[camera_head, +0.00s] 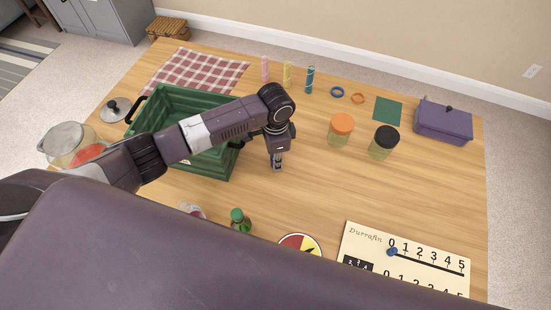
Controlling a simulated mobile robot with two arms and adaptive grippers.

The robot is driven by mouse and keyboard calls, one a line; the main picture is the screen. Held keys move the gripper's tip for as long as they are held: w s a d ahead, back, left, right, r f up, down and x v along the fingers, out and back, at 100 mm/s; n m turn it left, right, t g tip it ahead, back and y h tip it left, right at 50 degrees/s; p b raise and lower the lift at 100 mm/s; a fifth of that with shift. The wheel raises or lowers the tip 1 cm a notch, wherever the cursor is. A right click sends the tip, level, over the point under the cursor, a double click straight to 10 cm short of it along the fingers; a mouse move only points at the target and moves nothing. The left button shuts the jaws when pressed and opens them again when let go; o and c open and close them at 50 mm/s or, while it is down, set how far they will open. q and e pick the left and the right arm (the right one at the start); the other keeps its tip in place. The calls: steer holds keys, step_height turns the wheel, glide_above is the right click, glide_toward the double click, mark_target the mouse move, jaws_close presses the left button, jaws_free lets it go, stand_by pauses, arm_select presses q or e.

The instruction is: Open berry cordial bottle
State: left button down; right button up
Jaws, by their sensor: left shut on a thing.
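My left gripper (277,163) points down over the middle of the table, to the right of the green crate (222,172). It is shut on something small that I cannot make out. A green-topped bottle (238,216) stands near the front, partly hidden by my body. To its left is a small clear item with pinkish-red contents (191,209), also partly hidden. I cannot tell which of these is the berry cordial bottle. My right gripper is not in view.
Jars with orange (342,124) and black (386,137) lids stand right of centre. A purple box (443,122) is at the back right, a scoreboard (407,262) at the front right.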

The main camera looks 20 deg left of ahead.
arm_select(q)
steer(key=shift+f, duration=0.15)
steer(key=c, duration=1.8)
jaws_free()
steer(key=shift+o, duration=0.2)
step_height(320, 180, up, 12)
steer(key=shift+r+b, duration=0.2)
steer(key=shift+b, duration=0.2)
